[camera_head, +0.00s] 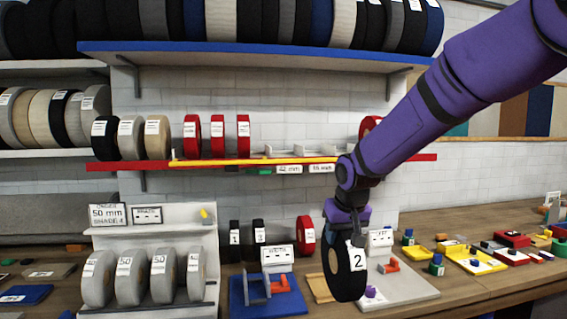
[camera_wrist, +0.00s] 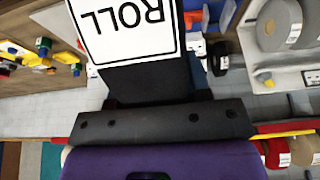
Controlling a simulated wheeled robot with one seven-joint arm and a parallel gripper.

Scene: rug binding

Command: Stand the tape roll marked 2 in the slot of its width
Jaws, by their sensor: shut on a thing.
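The tape roll marked 2 (camera_head: 340,272) is black with a white label. My gripper (camera_head: 350,228) is shut on its top edge, and the roll hangs upright above the bench, in front of the red shelf. In the wrist view a white label reading ROLL (camera_wrist: 125,32) fills the upper middle, upside down. White dividers (camera_head: 300,150) on the red shelf (camera_head: 135,167) form slots right of three red rolls (camera_head: 217,135). Width labels hang below them, one seeming to read 42 mm (camera_head: 289,169). My arm hides the shelf's right part.
A black roll marked 1 (camera_head: 234,241) stands on the bench beside another black roll. A blue fixture (camera_head: 268,300) and a grey plate with an orange clamp (camera_head: 405,285) lie below. Grey rolls (camera_head: 131,278) fill a white rack at left. A blue shelf (camera_head: 250,47) runs above.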

